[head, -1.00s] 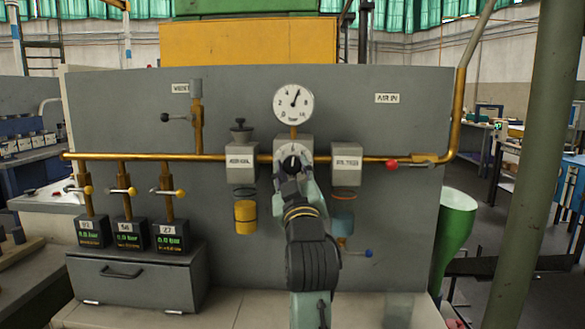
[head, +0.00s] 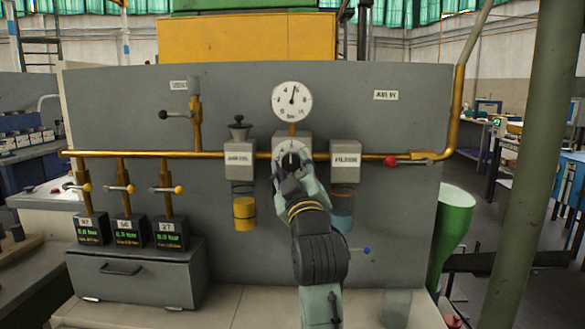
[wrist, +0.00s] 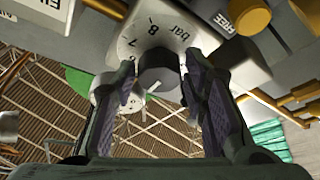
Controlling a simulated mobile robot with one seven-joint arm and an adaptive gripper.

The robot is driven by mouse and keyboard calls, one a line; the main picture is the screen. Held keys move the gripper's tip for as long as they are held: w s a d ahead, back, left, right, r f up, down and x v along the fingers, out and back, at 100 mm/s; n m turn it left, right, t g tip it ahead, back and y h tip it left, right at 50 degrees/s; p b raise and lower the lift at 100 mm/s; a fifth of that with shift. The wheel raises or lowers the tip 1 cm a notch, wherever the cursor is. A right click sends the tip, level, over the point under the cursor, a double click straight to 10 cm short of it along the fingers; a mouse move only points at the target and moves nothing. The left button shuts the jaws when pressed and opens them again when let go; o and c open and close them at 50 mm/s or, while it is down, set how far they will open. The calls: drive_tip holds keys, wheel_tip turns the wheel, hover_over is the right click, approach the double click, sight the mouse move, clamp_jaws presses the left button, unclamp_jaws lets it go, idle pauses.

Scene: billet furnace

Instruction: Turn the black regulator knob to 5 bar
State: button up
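The black regulator knob (head: 291,160) is on the front of the pale regulator block (head: 280,143) in the middle of the panel. In the wrist view the knob (wrist: 158,72) shows between the two fingers of my gripper (wrist: 158,85), with scale numbers and "bar" on the pale face behind it. The fingers sit close along both sides of the knob and look shut on it; any thin gap is hard to tell. My gripper (head: 293,172) partly hides the knob in the head view. The round gauge (head: 292,101) above has its needle almost straight up, a hair to the right.
Pale blocks stand left (head: 239,158) and right (head: 345,153) of the regulator on the brass pipe (head: 140,155). A red-knobbed valve (head: 390,160) is further right. Several small black display boxes (head: 129,230) stand at the lower left.

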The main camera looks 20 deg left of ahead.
drive_tip(key=shift+o, duration=1.3)
drive_tip(key=shift+s, duration=0.1)
drive_tip(key=v, duration=1.2)
drive_tip(key=shift+f, duration=0.15)
drive_tip(key=shift+a, duration=0.1)
